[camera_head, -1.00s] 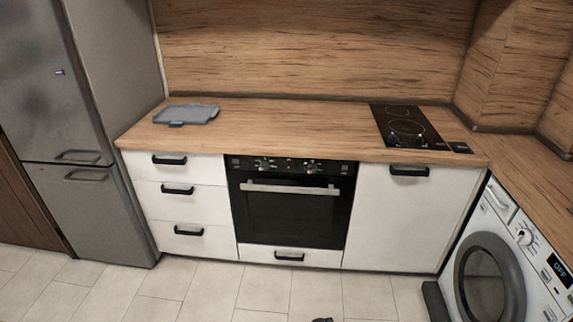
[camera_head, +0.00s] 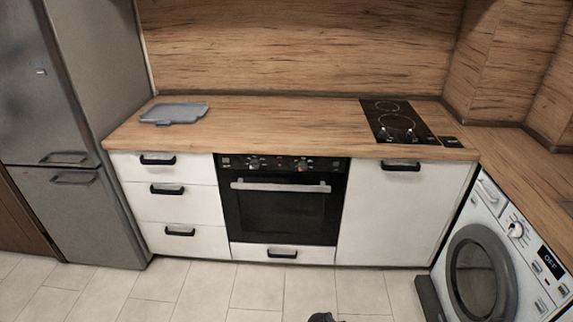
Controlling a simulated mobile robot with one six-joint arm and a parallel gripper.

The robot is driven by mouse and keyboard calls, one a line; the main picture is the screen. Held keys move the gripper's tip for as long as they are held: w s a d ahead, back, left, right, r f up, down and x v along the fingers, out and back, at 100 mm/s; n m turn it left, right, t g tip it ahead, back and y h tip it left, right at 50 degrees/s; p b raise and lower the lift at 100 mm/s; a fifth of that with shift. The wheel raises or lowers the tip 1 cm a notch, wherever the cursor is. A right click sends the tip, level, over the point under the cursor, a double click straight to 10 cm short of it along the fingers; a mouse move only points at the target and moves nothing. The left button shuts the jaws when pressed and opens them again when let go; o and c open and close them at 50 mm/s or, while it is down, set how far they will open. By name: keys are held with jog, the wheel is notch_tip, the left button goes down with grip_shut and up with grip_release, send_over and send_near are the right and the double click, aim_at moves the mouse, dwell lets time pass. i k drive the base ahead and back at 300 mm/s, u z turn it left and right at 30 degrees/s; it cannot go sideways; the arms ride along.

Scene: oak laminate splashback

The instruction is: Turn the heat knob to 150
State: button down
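The black built-in oven (camera_head: 282,205) sits under the counter in the middle of the view, its door shut. Its control panel (camera_head: 284,165) runs along the top, with a left knob (camera_head: 254,164) and a right knob (camera_head: 304,165). The knobs are too small to read any settings, and I cannot tell which one is the heat knob. A small dark shape (camera_head: 321,317) shows at the bottom edge, possibly part of my arm. My gripper cannot be made out.
White drawers (camera_head: 170,200) stand left of the oven and a white cabinet (camera_head: 395,212) right of it. A grey fridge (camera_head: 75,140) is at far left, a washing machine (camera_head: 495,260) at right. The tiled floor (camera_head: 190,290) before the oven is clear.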

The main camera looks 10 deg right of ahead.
aim_at(303, 166)
jog(key=u, duration=0.05)
jog(key=k, duration=1)
jog(key=z, duration=0.8)
jog(key=i, duration=1.5)
